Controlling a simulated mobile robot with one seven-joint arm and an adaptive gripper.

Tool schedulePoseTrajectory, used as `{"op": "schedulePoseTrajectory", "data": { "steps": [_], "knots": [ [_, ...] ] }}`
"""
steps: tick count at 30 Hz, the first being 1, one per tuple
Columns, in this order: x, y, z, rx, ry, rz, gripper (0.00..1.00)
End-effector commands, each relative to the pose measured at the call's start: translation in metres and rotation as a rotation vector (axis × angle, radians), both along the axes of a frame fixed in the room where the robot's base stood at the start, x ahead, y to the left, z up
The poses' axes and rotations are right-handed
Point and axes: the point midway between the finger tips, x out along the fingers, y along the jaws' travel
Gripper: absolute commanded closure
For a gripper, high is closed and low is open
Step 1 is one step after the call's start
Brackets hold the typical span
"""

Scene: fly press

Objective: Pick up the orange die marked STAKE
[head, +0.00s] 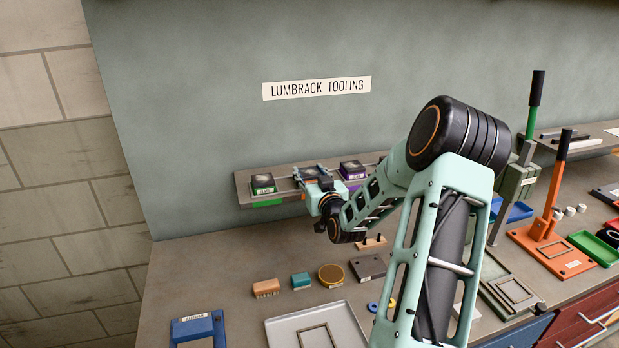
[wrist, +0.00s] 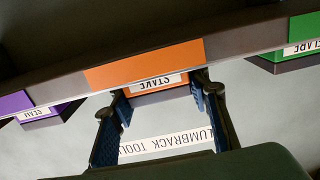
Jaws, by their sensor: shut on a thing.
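The orange die marked STAKE (wrist: 158,95) sits at the grey shelf, with its white label facing the wrist camera, upside down in that view. My gripper (wrist: 162,102) has one blue-padded finger on each side of the die and is shut on it. In the head view, my gripper (head: 318,182) is at the shelf's front, between the green and purple dies. The orange die (head: 310,174) shows there only as a small patch, mostly hidden by my gripper. I cannot tell whether it is lifted clear of the shelf.
A green die (head: 263,183) stands left on the shelf (head: 243,190) and a purple die (head: 352,170) stands right. An orange strip (wrist: 145,62) marks the shelf edge. Below, the bench holds a brush (head: 266,287), a teal block (head: 300,281) and a tray (head: 290,325).

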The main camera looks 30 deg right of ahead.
Motion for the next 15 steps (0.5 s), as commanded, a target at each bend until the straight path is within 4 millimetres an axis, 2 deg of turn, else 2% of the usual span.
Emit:
{"op": "schedulePoseTrajectory", "data": {
  "steps": [15],
  "knots": [
    [0.0008, -0.0002, 0.0104, -0.005, -0.007, 0.000, 1.00]
  ]
}}
